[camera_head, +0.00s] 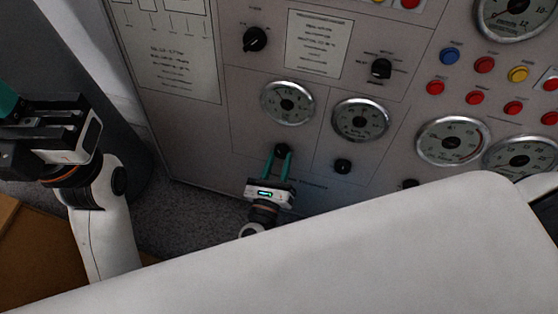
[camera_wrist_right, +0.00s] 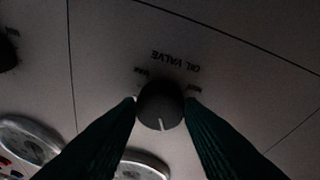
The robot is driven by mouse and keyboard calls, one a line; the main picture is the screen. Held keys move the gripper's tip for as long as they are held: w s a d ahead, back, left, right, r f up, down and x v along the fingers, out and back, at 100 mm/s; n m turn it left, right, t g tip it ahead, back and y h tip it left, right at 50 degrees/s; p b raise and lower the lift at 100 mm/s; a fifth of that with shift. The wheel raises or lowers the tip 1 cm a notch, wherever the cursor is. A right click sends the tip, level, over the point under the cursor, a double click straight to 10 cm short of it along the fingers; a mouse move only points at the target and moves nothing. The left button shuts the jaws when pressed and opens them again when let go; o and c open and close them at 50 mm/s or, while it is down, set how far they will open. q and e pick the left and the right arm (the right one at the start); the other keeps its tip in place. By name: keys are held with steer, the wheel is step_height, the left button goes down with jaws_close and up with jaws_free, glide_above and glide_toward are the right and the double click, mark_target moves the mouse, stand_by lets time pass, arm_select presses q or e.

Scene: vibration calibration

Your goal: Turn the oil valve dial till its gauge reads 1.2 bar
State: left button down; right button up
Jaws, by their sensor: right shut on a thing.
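The oil valve dial (camera_head: 282,147) is a small black knob on the grey panel. In the right wrist view it is a round black knob (camera_wrist_right: 158,98) under upside-down "OIL VALVE" lettering, its white mark pointing down. My right gripper (camera_head: 281,154) is shut on the dial, one teal finger on each side. Its gauge (camera_head: 287,103), round with a metal rim, sits just above the dial; its reading is too small to tell. In the right wrist view only part of this gauge (camera_wrist_right: 143,166) shows, between the fingers. My left gripper (camera_head: 8,102) is at the left edge, away from the panel, partly cut off.
A second gauge (camera_head: 361,120) with its own black knob (camera_head: 342,166) is just to the right. Black switches (camera_head: 255,39) and coloured buttons (camera_head: 475,97) are higher up and right. My white arm covers the lower right. Carpeted floor shows below the panel.

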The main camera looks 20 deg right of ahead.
steer(key=shift+m, duration=0.3)
steer(key=o, duration=1)
